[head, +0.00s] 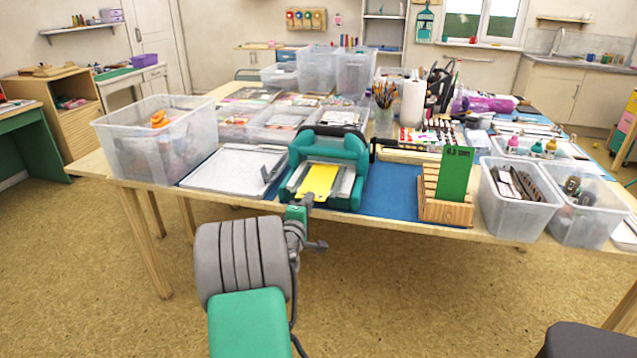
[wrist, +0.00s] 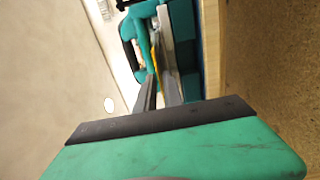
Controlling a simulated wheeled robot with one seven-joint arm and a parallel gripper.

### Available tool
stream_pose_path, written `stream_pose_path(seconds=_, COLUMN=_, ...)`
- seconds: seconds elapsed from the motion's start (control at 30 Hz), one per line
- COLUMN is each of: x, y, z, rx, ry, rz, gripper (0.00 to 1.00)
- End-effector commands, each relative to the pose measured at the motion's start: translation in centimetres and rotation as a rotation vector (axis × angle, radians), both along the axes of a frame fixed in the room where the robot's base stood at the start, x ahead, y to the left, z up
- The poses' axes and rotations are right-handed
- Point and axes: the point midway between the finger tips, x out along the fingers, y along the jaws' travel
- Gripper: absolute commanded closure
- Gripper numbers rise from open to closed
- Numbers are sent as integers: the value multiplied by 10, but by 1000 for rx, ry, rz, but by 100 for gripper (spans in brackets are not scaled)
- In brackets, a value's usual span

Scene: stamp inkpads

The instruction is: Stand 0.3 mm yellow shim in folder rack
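The yellow shim (head: 319,180) lies tilted on the front bed of a teal machine (head: 330,148) on the table. A thin strip of yellow shows in the wrist view (wrist: 154,60) near my fingertips. My gripper (head: 306,201) is at the machine's front edge, by the shim's near end. In the wrist view its two fingers (wrist: 160,84) look slightly apart, with the shim's edge near or between the tips; contact cannot be made out. The wooden folder rack (head: 446,210) stands to the right on the blue mat, with a green upright sheet (head: 455,174) in it.
A blue mat (head: 392,189) gives clear room between machine and rack. A grey tray (head: 232,168) lies left of the machine and a clear bin (head: 155,145) beyond it. Clear bins (head: 518,216) stand right of the rack. Several boxes and tools fill the table behind.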

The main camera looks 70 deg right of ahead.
Motion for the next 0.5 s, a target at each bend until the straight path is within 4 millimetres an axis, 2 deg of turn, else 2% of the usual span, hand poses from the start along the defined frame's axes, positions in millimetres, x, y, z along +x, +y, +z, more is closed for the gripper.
stream_pose_path(seconds=0.13, x=0, y=0, z=0, rx=0, ry=0, rz=0, gripper=100)
stream_pose_path(seconds=0.5, x=0, y=0, z=0, rx=0, ry=0, rz=0, gripper=100)
